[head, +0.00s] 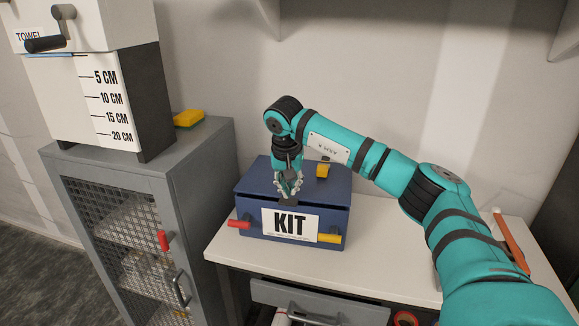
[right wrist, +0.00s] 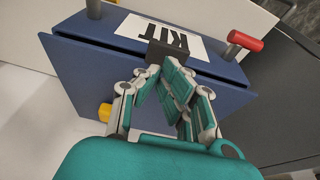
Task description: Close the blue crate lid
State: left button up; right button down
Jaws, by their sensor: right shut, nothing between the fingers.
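The blue crate (head: 250,216) with a white KIT label stands on the white bench. Its blue lid (head: 256,180) lies over the top, nearly level, with a thin dark gap along the front edge. The lid also shows in the right wrist view (right wrist: 85,75), with the gap beneath its front edge. A dark tab (head: 288,202) sits at the middle of the front edge. My right gripper (head: 289,190) is shut and empty, pointing down at the lid just behind the tab (right wrist: 167,50). I cannot tell whether the fingertips touch the lid. My left gripper is not in view.
A red handle (head: 239,224) and a yellow handle (head: 328,238) stick out from the crate's front. A grey mesh cabinet (head: 165,165) stands left, bearing a towel dispenser (head: 60,100) and a yellow sponge (head: 188,118). Free bench surface (head: 385,235) lies right of the crate.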

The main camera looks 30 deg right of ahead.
aim_at(290, 201)
jog(key=shift+s+f, duration=0.1)
jog(key=shift+f, duration=0.5)
jog(key=shift+s+a+f+b, duration=0.15)
jog(key=shift+f+b, duration=0.35)
jog(key=shift+f, duration=0.75)
jog(key=shift+a, duration=0.1)
